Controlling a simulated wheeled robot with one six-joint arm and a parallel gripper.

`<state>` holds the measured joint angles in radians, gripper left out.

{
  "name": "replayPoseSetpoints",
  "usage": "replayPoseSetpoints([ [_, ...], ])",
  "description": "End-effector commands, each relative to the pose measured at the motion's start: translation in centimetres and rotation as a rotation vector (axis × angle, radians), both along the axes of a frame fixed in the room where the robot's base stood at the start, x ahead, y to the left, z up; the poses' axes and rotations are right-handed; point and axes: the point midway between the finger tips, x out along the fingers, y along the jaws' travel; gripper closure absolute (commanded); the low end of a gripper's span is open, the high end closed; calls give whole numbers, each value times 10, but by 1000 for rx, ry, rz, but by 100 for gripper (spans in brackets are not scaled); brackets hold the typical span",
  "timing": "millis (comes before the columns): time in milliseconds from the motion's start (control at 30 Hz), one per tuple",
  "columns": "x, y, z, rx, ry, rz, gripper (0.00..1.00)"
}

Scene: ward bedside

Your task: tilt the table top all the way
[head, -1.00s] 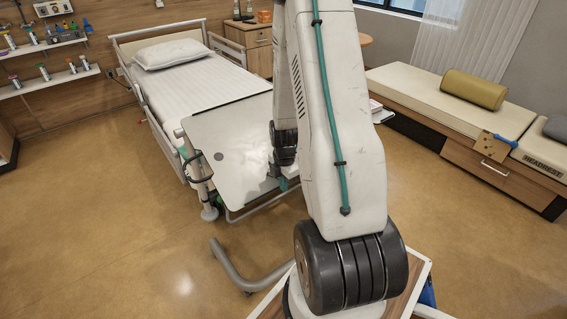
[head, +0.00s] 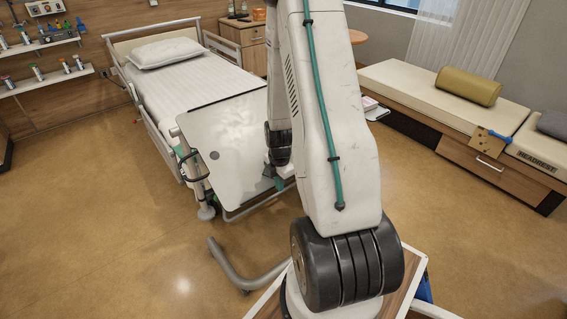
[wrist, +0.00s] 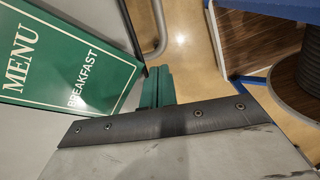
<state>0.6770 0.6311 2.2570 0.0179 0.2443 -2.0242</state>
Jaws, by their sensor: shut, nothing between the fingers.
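The table top (head: 222,150) is a pale grey panel with a dark round spot, beside the bed in the head view. It looks slanted, but its exact angle is hard to judge. A dark loop handle (head: 187,165) shows at its left side. My gripper (head: 274,180) is at the table top's near right part, partly behind my arm. In the wrist view its green fingers (wrist: 156,88) are together and empty, close to a green menu card (wrist: 60,58) on a pale surface. Whether the fingers touch the table top cannot be told.
The table's curved foot (head: 235,272) rests on the floor, in front of my base. The bed (head: 185,88) stands behind the table. A padded bench (head: 415,85) is at the right. Open floor (head: 110,230) lies to the left.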

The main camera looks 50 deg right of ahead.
Motion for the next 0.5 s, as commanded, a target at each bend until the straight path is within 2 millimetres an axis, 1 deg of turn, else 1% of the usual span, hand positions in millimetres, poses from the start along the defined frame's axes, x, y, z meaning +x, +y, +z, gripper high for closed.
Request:
replayPoseSetpoints([
  [133, -5, 3, 16, -1, -2, 3, 100],
  [233, -9, 8, 34, -3, -4, 7, 100],
  [500, -36, 16, 81, -3, -2, 10, 100],
])
